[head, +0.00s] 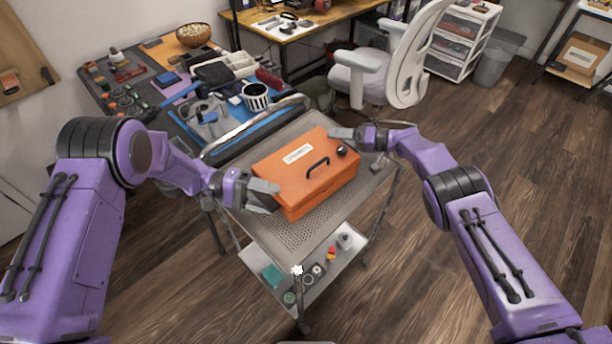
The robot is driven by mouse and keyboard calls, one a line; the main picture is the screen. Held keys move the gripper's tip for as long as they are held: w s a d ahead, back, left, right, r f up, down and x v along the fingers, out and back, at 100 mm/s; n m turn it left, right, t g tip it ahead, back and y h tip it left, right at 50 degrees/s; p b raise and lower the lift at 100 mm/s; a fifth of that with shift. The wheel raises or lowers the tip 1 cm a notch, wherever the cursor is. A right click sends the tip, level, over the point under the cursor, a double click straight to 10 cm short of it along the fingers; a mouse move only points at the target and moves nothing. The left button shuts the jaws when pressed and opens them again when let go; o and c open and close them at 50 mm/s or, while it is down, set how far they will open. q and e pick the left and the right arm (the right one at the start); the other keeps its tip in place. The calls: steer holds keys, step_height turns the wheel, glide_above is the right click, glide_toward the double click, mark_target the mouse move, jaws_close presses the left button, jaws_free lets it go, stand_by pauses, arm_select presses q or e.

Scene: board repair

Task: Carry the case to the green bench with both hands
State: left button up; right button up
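An orange case (306,175) with a black top handle, a white label and a dark round knob lies on the top shelf of a metal cart (300,221). My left gripper (265,196) is at the case's left end, its fingers slightly apart, close to or touching the wall. My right gripper (343,133) is at the far right end, by the case's top edge. Its finger gap is hidden, so I cannot tell whether it is open. No bench that is clearly green shows in this view.
The cart's lower shelf (320,283) holds several small items. A cluttered workbench (178,116) with a blue mat stands behind left. A wooden desk (345,14), a white chair (405,75), a drawer unit (455,45) and a bin (493,66) stand behind. Wooden floor at right is clear.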

arm_select(q)
jaws_close()
arm_select(e)
jaws_close()
steer(key=shift+s, duration=0.1)
